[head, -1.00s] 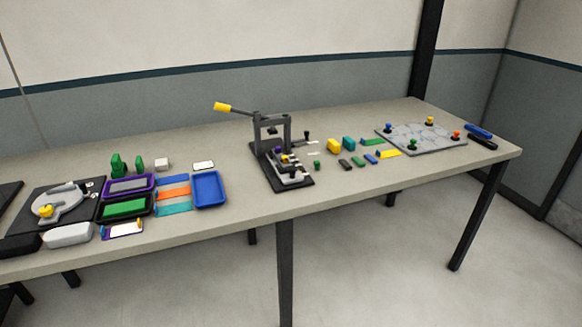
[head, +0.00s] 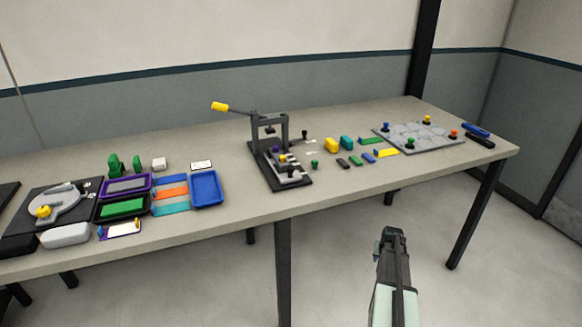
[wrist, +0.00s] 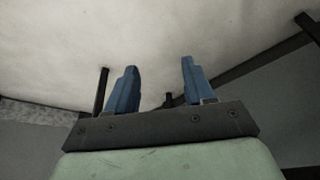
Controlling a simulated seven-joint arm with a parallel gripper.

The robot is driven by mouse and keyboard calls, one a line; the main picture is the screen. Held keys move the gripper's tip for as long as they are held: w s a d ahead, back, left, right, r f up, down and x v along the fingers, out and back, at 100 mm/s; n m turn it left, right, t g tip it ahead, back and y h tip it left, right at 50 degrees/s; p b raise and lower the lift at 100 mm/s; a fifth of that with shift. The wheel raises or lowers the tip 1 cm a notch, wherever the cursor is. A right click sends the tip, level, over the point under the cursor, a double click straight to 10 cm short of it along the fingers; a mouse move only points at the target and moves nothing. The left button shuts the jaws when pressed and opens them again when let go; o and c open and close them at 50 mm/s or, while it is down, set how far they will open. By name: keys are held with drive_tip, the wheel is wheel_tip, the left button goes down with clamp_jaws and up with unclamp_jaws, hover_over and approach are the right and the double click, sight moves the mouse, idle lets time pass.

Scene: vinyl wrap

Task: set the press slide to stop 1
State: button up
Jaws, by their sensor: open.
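The press (head: 271,131) stands on the table in the middle of the head view, a dark grey frame on a black base with a lever ending in a yellow handle (head: 219,106). Its slide (head: 288,167) lies low on the base, with small yellow and purple parts beside it. The stop marks are too small to read. My gripper (head: 392,232) is in front of the table's front edge, lower right of the press and well apart from it. In the wrist view its two blue fingers (wrist: 157,82) are spread with nothing between them.
Left of the press are a blue tray (head: 207,189), coloured strips (head: 172,193) and a disc fixture (head: 55,207). Right of it are small coloured blocks (head: 346,143) and a grey marbled board (head: 420,137) with coloured knobs. The floor before the table (head: 345,265) is clear.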

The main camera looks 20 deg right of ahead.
drive_tip(key=s+d+r+m+t+h, duration=0.1)
drive_tip(key=s+d+r+m+h, duration=0.2)
drive_tip(key=d+r, duration=1.35)
drive_tip(key=s+d+r+m+t+h, duration=0.1)
drive_tip(key=s+d+r+h, duration=0.25)
drive_tip(key=d+r, duration=1.25)
drive_tip(key=w+a+r+n+y, duration=0.2)
drive_tip(key=w+a+r, duration=0.2)
drive_tip(key=w+a, duration=0.3)
wheel_tip(320, 180, up, 14)
drive_tip(key=n+y, duration=0.7)
drive_tip(key=n, duration=0.3)
hover_over(290, 169)
drive_tip(key=s, duration=0.6)
drive_tip(key=shift+g, duration=0.3)
drive_tip(key=x, duration=1.4)
drive_tip(key=shift+w+r, duration=0.1)
drive_tip(key=shift+w, duration=0.1)
